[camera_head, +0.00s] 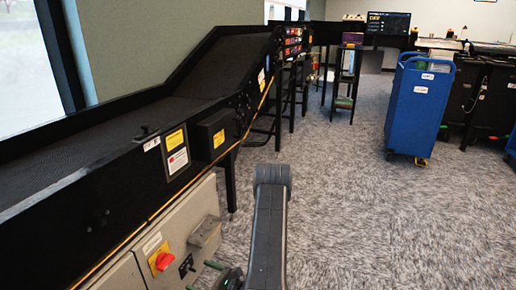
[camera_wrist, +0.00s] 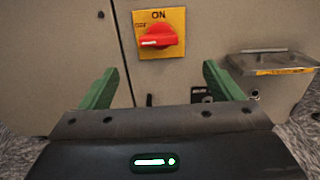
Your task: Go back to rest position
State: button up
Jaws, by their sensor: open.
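My gripper (camera_wrist: 157,90) shows in the wrist view with its two green fingers spread wide apart and nothing between them. It faces a grey cabinet panel with a red rotary switch (camera_wrist: 156,37) on a yellow plate marked ON. The switch sits above and beyond the fingertips, not touched by them. In the head view the same red switch (camera_head: 164,261) is on the cabinet at lower left. My dark grey arm rises in the lower middle of that view. Parts of my green fingers show low beside the cabinet, and the rest of the gripper is largely out of sight.
A black inclined conveyor (camera_head: 120,130) runs along the left above the grey cabinet (camera_head: 205,205). A metal box (camera_wrist: 272,62) juts from the panel right of the switch. A blue cart (camera_head: 420,105) stands at the right. The carpet (camera_head: 350,210) between is clear.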

aim_at(169, 262)
jog(key=b+x, duration=0.3)
jog(key=x, duration=1.1)
jog(key=shift+s, duration=0.15)
jog(key=shift+d+r+m+p, duration=0.2)
jog(key=shift+d+m+p, duration=0.05)
jog(key=shift+m+p, duration=0.7)
jog(key=m+p, duration=0.2)
jog(key=m, duration=0.1)
jog(key=m+p, duration=0.3)
jog(key=m, duration=0.1)
jog(key=p+v, duration=0.2)
jog(key=v, duration=1)
jog(key=shift+f, duration=0.2)
jog(key=shift+r, duration=0.1)
